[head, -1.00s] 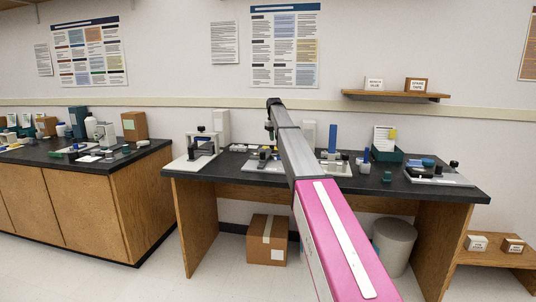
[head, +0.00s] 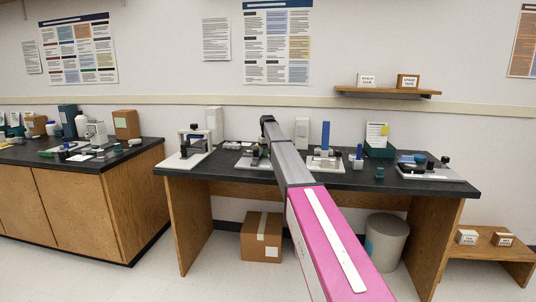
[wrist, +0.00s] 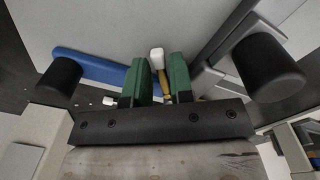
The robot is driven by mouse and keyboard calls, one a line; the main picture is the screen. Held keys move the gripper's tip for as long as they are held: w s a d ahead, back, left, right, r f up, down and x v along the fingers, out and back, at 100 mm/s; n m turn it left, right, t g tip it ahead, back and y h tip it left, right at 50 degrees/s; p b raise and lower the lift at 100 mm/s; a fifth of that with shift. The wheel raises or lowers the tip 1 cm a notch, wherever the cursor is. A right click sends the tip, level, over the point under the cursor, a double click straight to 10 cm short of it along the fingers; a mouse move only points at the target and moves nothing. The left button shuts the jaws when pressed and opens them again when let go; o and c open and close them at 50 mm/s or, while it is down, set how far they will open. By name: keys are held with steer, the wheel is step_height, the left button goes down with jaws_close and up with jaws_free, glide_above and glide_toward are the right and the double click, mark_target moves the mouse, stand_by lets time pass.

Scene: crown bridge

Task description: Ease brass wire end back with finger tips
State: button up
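In the wrist view my gripper (wrist: 162,80) has two green fingertips standing apart with a gap between them. A thin brass piece (wrist: 164,82), which looks like the brass wire end, shows in or beyond the gap, nearer the right fingertip. A small white block (wrist: 156,56) sits at its far end. I cannot tell whether either fingertip touches the brass. In the head view my arm reaches over the dark-topped bench (head: 225,176), and its end hides the gripper and the brass.
Black round knobs stand left (wrist: 60,76) and right (wrist: 267,66) of my fingers, close by. A blue bar (wrist: 95,66) lies behind the left finger. Several instruments, including one on a white base (head: 187,158) and a blue-topped one (head: 326,145), stand along the bench.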

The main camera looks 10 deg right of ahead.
jaws_close()
steer(key=shift+d+n, duration=0.15)
steer(key=shift+n, duration=0.15)
steer(key=n, duration=0.1)
steer(key=d+n, duration=0.1)
steer(key=shift+w+n, duration=0.25)
steer(key=shift+n, duration=0.05)
steer(key=shift+w+d+n, duration=0.25)
steer(key=shift+d+n, duration=0.05)
steer(key=shift+n, duration=0.65)
steer(key=shift+w+d+n, duration=0.25)
steer(key=shift+n, duration=0.7)
jaws_free()
